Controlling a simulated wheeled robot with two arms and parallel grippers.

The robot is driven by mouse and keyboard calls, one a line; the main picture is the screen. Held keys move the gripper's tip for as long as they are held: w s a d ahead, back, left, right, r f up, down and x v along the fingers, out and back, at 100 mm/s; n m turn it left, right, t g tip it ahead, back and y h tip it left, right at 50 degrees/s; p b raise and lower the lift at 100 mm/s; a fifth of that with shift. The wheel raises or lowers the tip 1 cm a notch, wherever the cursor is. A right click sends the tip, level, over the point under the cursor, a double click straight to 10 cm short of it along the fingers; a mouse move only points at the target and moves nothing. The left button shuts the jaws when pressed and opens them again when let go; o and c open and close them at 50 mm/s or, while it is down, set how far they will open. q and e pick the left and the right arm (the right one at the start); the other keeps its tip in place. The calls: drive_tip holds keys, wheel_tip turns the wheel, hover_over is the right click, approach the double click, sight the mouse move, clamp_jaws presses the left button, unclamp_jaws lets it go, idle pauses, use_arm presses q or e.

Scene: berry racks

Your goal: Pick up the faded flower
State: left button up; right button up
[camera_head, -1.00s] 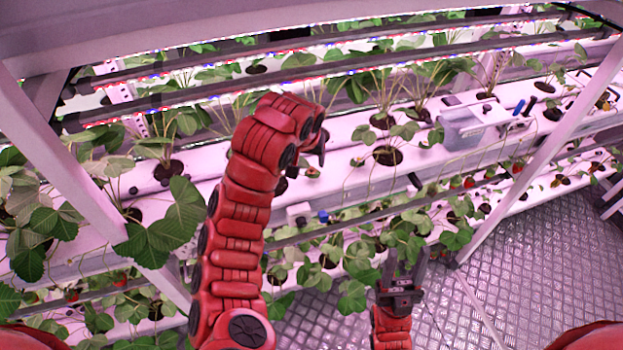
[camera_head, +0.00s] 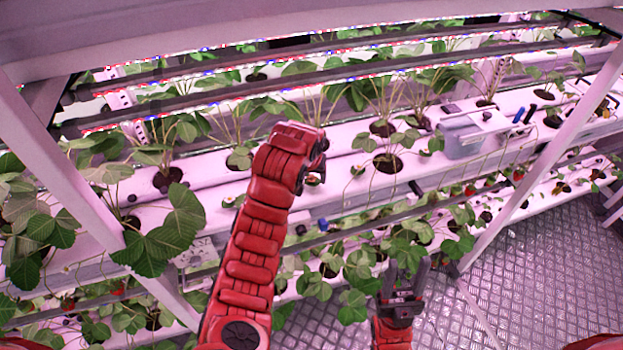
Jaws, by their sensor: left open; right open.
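My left arm reaches up over the rack, and its gripper (camera_head: 320,168) is at the front edge of a white growing channel. Its fingers are mostly hidden behind the red wrist; it is open. A small pale, brownish-green bloom (camera_head: 313,181) hangs just below the fingertips, close to them; it may be the faded flower, but it is too small to be sure. Another small bloom (camera_head: 357,170) hangs to the right of it, clear of the gripper. My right gripper (camera_head: 406,272) is low in front of the lower tier, pointing up, open and empty.
Strawberry plants stand in holes along the white channels (camera_head: 340,190). A grey-blue bin (camera_head: 461,138) sits on the channel to the right. White posts (camera_head: 545,150) slant at left and right. The metal floor (camera_head: 530,260) is clear at lower right.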

sight(311, 180)
use_arm(q)
clamp_jaws()
idle(0.3)
drive_tip(key=shift+r+b, duration=0.65)
drive_tip(key=shift+b, duration=0.2)
wheel_tip(311, 180, up, 2)
drive_tip(key=shift+r, duration=0.2)
drive_tip(key=s+p, duration=0.1)
drive_tip(key=s+a+p, duration=0.1)
drive_tip(key=shift+s+a+r, duration=0.1)
drive_tip(key=shift+s+r, duration=0.1)
drive_tip(key=shift+s, duration=0.1)
drive_tip(key=s+a, duration=0.5)
drive_tip(key=s, duration=0.7)
drive_tip(key=shift+s+r, duration=0.15)
drive_tip(key=shift+r, duration=0.3)
